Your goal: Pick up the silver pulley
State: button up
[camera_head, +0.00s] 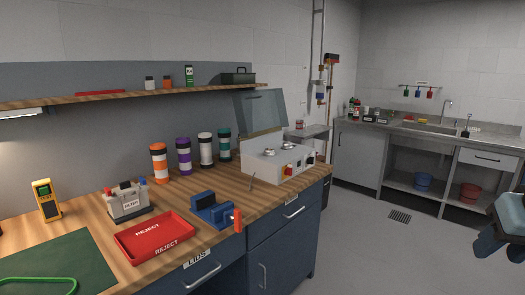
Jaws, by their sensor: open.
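I cannot pick out the silver pulley for sure. Two small round silver parts (269,152) sit on top of a white bench machine (285,165) with a raised clear lid, and either could be a pulley at this size. My gripper (499,243) shows only partly at the right edge, over the floor. It is open, with nothing visible between its fingers, and is far to the right of the bench and the machine.
The wooden bench (85,220) holds a red reject tray (155,237), a blue vise (212,209), a grey box (127,202), a yellow meter (45,200) and several banded canisters (206,150). A sink counter (400,127) stands behind. The floor between is clear.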

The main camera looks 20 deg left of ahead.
aim_at(271, 153)
jog(key=u, duration=0.35)
jog(key=i, duration=1.2)
jog(key=u, duration=0.85)
jog(key=i, duration=0.8)
jog(key=u, duration=0.2)
jog(key=k, duration=0.8)
jog(key=u, duration=0.2)
jog(key=i, duration=0.8)
jog(key=z, duration=0.05)
